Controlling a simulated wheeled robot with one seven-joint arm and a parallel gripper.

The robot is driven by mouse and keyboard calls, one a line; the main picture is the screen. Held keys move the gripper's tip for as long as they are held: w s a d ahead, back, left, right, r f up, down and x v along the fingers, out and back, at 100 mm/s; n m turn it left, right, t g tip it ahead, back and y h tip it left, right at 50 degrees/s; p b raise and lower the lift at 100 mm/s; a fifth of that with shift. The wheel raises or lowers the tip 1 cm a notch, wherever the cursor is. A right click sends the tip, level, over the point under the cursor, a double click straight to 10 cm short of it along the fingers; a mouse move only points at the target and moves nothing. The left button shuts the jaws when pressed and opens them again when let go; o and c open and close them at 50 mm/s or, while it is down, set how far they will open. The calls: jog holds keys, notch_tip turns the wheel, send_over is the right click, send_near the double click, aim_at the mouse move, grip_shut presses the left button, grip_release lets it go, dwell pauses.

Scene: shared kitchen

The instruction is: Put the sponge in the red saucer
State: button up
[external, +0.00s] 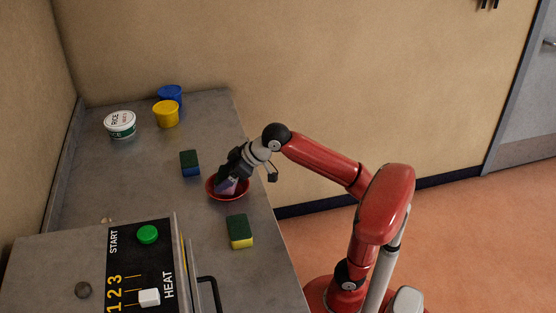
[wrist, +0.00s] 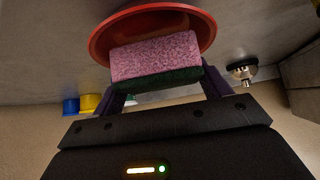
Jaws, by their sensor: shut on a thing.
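My gripper (external: 228,174) is shut on a pink sponge with a dark green scouring side, which shows clearly between the two fingers in the wrist view (wrist: 155,56). In the external view the pink sponge (external: 227,187) is partly hidden by the gripper and lies within the outline of the red saucer (external: 212,195). The saucer sits on the counter near its right edge. In the wrist view the red saucer (wrist: 194,22) is right behind the sponge. I cannot tell whether the sponge touches the saucer's bottom.
A blue-green sponge (external: 190,164) lies behind the saucer and a yellow-green sponge (external: 239,231) in front. A rice tub (external: 120,125), yellow tub (external: 166,114) and blue tub (external: 170,93) stand at the back. A heating appliance (external: 60,260) fills the front left. The counter's left-middle is mostly clear.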

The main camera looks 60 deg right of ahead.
jog(key=shift+f, duration=0.4)
jog(key=o, duration=1)
jog(key=shift+c, duration=0.2)
jog(key=shift+r, duration=0.55)
jog(key=p+v, duration=0.3)
jog(key=v, duration=0.9)
jog(key=shift+s, duration=0.1)
